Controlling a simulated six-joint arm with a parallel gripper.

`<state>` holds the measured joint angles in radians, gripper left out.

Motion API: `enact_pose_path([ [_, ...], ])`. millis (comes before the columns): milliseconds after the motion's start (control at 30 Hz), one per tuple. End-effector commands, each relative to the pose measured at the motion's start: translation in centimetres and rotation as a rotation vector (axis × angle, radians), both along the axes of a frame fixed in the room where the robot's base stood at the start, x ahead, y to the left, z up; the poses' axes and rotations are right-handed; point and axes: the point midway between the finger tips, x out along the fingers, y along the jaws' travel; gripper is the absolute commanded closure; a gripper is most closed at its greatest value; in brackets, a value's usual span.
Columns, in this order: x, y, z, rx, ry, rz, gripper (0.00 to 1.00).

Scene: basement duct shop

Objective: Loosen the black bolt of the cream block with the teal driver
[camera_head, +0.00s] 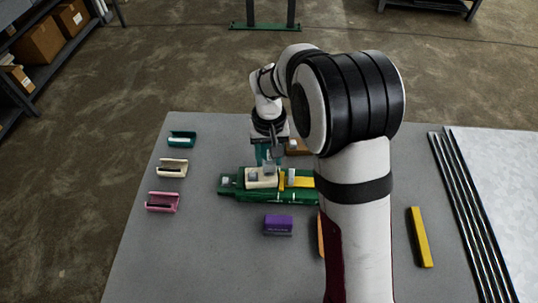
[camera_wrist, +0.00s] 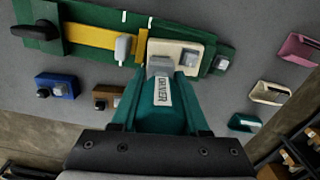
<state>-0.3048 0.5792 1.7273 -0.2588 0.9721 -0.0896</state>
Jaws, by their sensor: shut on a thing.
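The cream block (camera_head: 259,182) sits in the green fixture (camera_head: 228,189) on the grey table. In the wrist view the cream block (camera_wrist: 189,47) shows a grey piece on its right part. My gripper (camera_head: 271,150) is shut on the teal driver (camera_head: 264,158), above the block. In the wrist view the teal driver (camera_wrist: 160,117), marked "DRIVER", lies between my fingers, and its grey front end overlaps the block's near left part. I cannot tell whether it touches. I cannot make out the black bolt; the driver may hide it.
A yellow bar (camera_wrist: 92,38) and a pale upright piece (camera_wrist: 123,46) are beside the block. Teal (camera_head: 181,138), cream (camera_head: 171,168) and pink (camera_head: 162,202) holders stand left. A purple box (camera_head: 278,224) is in front. Blue (camera_wrist: 56,86) and brown (camera_wrist: 106,98) blocks lie behind the fixture.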

Motion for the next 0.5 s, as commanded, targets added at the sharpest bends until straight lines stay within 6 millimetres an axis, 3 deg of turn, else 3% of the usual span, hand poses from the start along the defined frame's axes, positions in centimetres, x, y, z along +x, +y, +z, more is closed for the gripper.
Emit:
enact_pose_path([
  [500, -0.02, 0.0, -0.81, 0.0, 0.001, 0.0, 1.0],
])
